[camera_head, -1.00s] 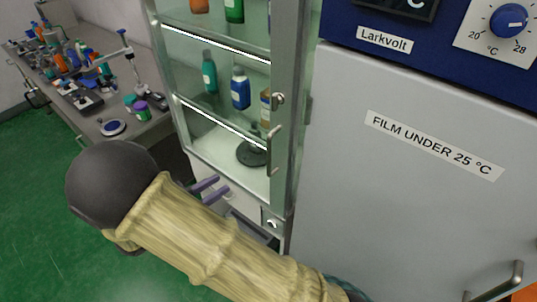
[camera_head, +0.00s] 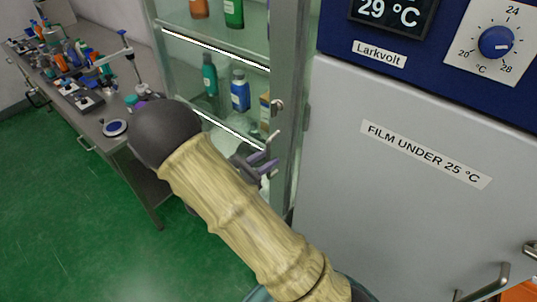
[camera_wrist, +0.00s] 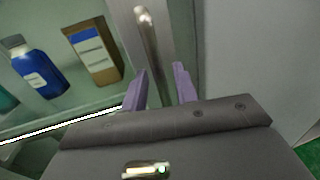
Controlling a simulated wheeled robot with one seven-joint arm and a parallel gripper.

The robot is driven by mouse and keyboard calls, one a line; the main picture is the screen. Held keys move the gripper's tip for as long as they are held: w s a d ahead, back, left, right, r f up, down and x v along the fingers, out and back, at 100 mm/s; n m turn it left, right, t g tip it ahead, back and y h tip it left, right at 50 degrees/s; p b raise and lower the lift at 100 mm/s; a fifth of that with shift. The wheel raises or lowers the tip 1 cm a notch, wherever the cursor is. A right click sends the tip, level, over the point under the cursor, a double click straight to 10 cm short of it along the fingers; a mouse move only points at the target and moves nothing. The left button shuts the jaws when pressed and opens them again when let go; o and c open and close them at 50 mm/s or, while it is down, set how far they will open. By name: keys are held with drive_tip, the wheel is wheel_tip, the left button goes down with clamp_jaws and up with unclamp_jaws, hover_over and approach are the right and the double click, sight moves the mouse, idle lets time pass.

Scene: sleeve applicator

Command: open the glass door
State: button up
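The glass door (camera_head: 215,60) of the cabinet appears closed, with a light metal frame (camera_head: 288,90) along its right edge. A vertical metal bar handle (camera_wrist: 149,45) is on this frame; in the head view it shows (camera_head: 271,139) just above my fingers. My gripper (camera_head: 265,163) has purple fingers and is at the handle. In the wrist view, my gripper (camera_wrist: 159,88) is open, with one finger on each side of the handle's lower part. I cannot tell whether either finger touches it.
Bottles (camera_head: 240,90) stand on the shelves behind the glass. A grey cabinet (camera_head: 400,190) with a blue control panel (camera_head: 440,75) stands close on the right. A cluttered bench (camera_head: 110,135) is at the left, with clear green floor (camera_head: 80,220) in front.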

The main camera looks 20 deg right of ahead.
drive_tip(key=shift+w+d, duration=0.2)
drive_tip(key=shift+d, duration=0.35)
clamp_jaws()
drive_tip(key=shift+a, duration=0.1)
